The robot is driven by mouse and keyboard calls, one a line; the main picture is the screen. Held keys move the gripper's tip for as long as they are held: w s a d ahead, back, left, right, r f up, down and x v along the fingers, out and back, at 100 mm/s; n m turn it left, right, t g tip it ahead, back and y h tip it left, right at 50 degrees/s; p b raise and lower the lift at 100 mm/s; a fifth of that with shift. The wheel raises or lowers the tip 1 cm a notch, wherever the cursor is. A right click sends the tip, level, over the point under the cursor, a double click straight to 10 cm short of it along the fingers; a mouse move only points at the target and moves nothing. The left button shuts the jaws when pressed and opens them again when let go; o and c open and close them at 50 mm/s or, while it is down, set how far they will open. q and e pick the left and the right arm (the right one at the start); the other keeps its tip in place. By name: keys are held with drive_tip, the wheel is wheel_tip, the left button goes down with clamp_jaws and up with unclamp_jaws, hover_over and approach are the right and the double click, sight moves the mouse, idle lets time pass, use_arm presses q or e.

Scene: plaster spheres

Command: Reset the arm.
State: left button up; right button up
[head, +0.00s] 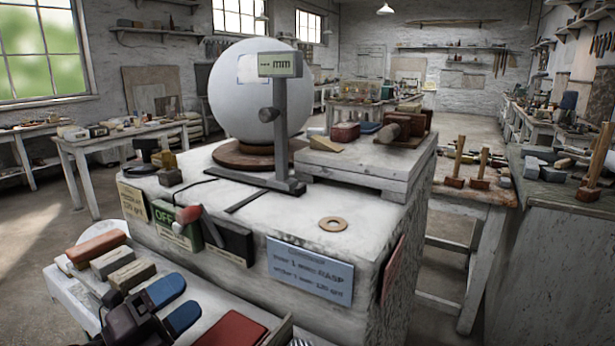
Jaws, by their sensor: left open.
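My left gripper (186,298) is at the lower left, dark with two blue finger pads. Its fingers are apart and nothing is between them. It is over the low bench in front of the plinth, beside several blocks. My right gripper is not in view. A large white plaster sphere (232,100) sits on a round brown base (235,158) on top of the plinth (300,221). A grey gauge stand with an "mm" display (281,65) stands in front of the sphere.
On the low bench are a reddish block (97,249), a grey block (110,263), a tan block (132,275) and a red pad (230,330). A green box (178,225) with a red-tipped lever is on the plinth's front. A washer (333,224) lies on the plinth.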

use_arm(q)
drive_tip(key=s+a+f+n+g+y, duration=0.1)
drive_tip(key=s+a+f+n+y, duration=0.5)
drive_tip(key=f+n+y, duration=0.45)
drive_tip(key=s+a+f+n+y, duration=0.55)
drive_tip(key=n+y, duration=0.25)
drive_tip(key=n, duration=0.6)
drive_tip(key=s+d+f+n+g+h, duration=0.1)
drive_tip(key=s+f+n+g, duration=0.2)
drive_tip(key=s, duration=0.4)
drive_tip(key=s+d+f+g+h, duration=0.1)
drive_tip(key=s+f+g, duration=0.2)
drive_tip(key=s+g, duration=0.3)
drive_tip(key=s+d+f+n+g, duration=0.2)
drive_tip(key=s+f+g, duration=0.1)
drive_tip(key=s, duration=0.4)
drive_tip(key=w+f+t+h+p, duration=0.1)
drive_tip(key=w+f+t+p, duration=0.1)
drive_tip(key=w+f+t, duration=0.4)
drive_tip(key=shift+w+d+m+t, duration=0.15)
drive_tip(key=shift+w+m+t, duration=0.3)
drive_tip(key=shift+w+t, duration=1.15)
drive_tip(key=shift+s, duration=0.15)
